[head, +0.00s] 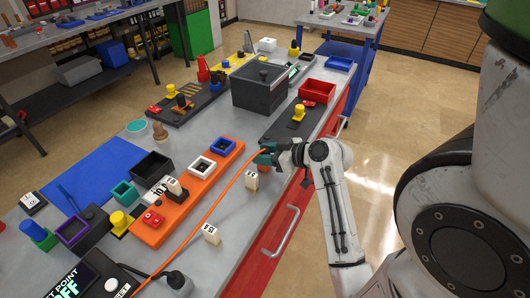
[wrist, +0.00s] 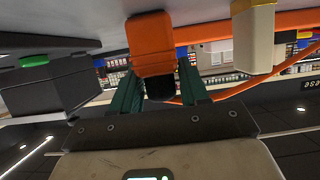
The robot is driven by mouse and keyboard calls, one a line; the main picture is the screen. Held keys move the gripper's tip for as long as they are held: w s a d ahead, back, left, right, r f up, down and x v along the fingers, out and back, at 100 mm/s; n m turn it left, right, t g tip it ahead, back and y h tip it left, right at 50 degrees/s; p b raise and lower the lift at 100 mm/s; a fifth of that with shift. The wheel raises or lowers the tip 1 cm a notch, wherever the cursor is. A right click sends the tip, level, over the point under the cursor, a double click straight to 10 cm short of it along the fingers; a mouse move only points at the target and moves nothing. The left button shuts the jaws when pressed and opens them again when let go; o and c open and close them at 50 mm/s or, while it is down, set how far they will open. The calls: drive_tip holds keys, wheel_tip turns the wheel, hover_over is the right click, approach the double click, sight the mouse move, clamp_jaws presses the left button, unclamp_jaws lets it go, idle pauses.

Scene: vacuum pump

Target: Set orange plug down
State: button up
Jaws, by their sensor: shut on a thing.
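The orange plug (wrist: 151,42) is held between the teal fingers of my gripper (wrist: 160,88) in the wrist view. The plug's body sticks out past the fingertips toward a grey surface; whether it touches cannot be told. In the head view my gripper (head: 268,153) is low over the right edge of the grey workbench (head: 228,228) and mostly hides the plug. An orange cable (head: 214,209) runs from near the gripper to the front left of the bench.
An orange strip with sockets (head: 185,205) lies to the left. A dark plate with a yellow knob (head: 298,113) and a dark box (head: 260,86) are beyond.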

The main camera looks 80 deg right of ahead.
drive_tip(key=o, duration=1.1)
drive_tip(key=shift+f, duration=0.1)
drive_tip(key=shift+r, duration=0.25)
drive_tip(key=b+v, duration=0.1)
drive_tip(key=v, duration=1.1)
drive_tip(key=shift+s+f, duration=0.1)
drive_tip(key=shift+f, duration=0.05)
